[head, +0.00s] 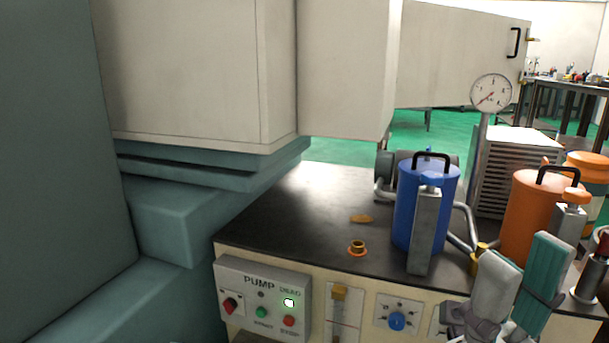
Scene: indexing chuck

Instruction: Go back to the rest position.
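My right gripper (523,262) is at the lower right in the head view, in front of the pump bench. Its grey finger and its teal-faced finger stand apart, with nothing seen between them. It appears in front of the bench's right part; I cannot tell its exact distance from the bench. My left gripper is not in view.
A blue cylinder (405,207), an orange cylinder (527,208) and a gauge (491,92) stand on the bench's dark top (290,220). A pump panel (262,297) is on its front. A large teal and white machine (190,75) fills the left.

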